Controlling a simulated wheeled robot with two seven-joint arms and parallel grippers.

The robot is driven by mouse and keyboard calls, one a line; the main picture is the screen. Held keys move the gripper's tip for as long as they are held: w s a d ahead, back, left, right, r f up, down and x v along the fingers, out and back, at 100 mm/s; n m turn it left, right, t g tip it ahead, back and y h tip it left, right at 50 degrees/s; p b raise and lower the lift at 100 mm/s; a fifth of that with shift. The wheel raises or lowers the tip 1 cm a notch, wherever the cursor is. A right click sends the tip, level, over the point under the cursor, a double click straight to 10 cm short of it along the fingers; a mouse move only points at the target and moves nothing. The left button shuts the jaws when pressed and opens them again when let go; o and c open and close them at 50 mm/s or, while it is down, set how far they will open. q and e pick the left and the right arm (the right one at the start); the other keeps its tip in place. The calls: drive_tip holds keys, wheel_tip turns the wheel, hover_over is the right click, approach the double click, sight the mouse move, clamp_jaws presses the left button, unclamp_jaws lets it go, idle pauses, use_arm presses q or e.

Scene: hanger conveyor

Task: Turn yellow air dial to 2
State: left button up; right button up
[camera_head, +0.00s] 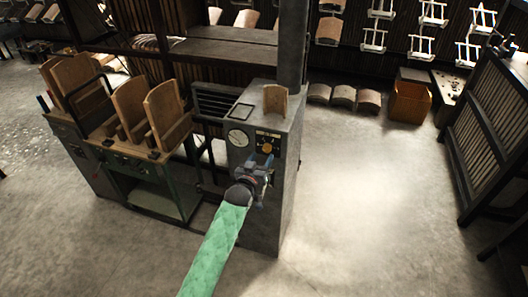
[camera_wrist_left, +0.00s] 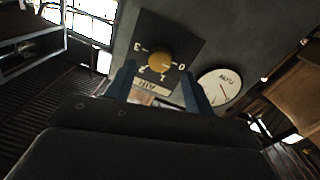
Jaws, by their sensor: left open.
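The yellow air dial (camera_head: 267,148) is a round knob on a dark plate on the front of a grey machine column (camera_head: 270,205). In the left wrist view the dial (camera_wrist_left: 160,60) shows close up, with the numbers 0 to 3 around it and an AIR label below. I cannot tell which number it points to. My left gripper (camera_head: 260,161) is in front of the column, just below the dial. Its two blue fingers (camera_wrist_left: 160,72) are open, one toward each side of the dial plate, and hold nothing. Contact with the knob cannot be made out. My right gripper is out of view.
A white round gauge (camera_head: 238,138) sits left of the dial; it also shows in the wrist view (camera_wrist_left: 220,87). A curved wooden piece (camera_head: 275,99) stands on the column top. A green bench (camera_head: 150,190) with wooden pieces is at left.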

sight(266, 150)
use_arm(q)
drive_tip(key=shift+p+x, duration=0.45)
drive_tip(key=shift+x, duration=1.15)
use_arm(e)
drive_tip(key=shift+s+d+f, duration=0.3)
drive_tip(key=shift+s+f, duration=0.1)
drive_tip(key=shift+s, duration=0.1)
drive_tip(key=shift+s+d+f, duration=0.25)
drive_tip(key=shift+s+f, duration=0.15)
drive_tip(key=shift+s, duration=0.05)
use_arm(q)
drive_tip(key=shift+c, duration=0.2)
drive_tip(key=c, duration=0.9)
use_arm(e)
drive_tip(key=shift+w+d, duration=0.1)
